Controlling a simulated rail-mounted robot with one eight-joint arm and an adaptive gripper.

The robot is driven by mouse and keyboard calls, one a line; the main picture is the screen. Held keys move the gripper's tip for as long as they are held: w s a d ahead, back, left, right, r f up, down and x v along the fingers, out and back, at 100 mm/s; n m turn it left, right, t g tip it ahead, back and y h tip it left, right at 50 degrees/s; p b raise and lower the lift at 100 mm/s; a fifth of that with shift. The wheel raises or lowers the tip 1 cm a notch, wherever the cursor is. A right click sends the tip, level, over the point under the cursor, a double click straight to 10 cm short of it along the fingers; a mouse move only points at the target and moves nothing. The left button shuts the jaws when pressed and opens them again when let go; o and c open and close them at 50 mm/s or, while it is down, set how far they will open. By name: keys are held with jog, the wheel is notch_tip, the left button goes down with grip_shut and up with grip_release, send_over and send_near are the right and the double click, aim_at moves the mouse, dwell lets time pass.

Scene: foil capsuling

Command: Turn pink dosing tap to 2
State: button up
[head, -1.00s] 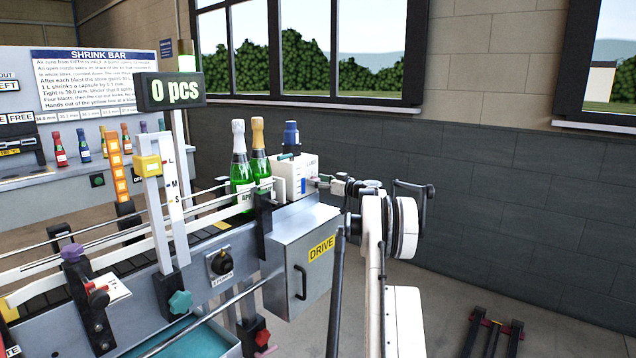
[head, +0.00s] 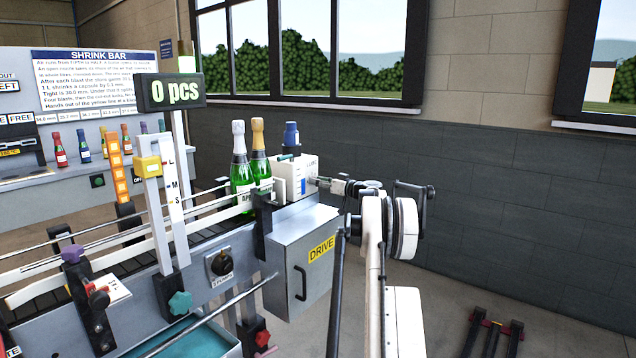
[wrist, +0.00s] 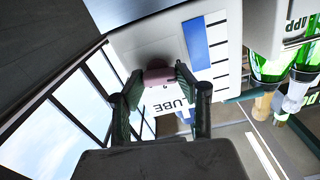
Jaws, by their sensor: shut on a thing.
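My gripper (wrist: 157,78) is shut on the tap, one finger on each side. The dial numbers around the tap are too small or hidden to read. In the head view my gripper (head: 315,182) reaches the right side of the white box (head: 309,170); the tap itself cannot be made out there.
Green bottles (head: 241,172) stand beside the box on the conveyor, and show at the right in the wrist view (wrist: 270,62). The DRIVE cabinet (head: 303,268) is below.

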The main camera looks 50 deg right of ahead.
jog(key=shift+d+f+m+p, duration=0.1)
jog(key=shift+d+m+p, duration=0.1)
jog(key=shift+m, duration=3.7)
jog(key=shift+d+m+p, duration=0.1)
jog(key=shift+m+p, duration=0.05)
jog(key=shift+m, duration=4.05)
jog(key=o, duration=1.1)
jog(key=s, duration=1.2)
jog(key=shift+a, duration=0.2)
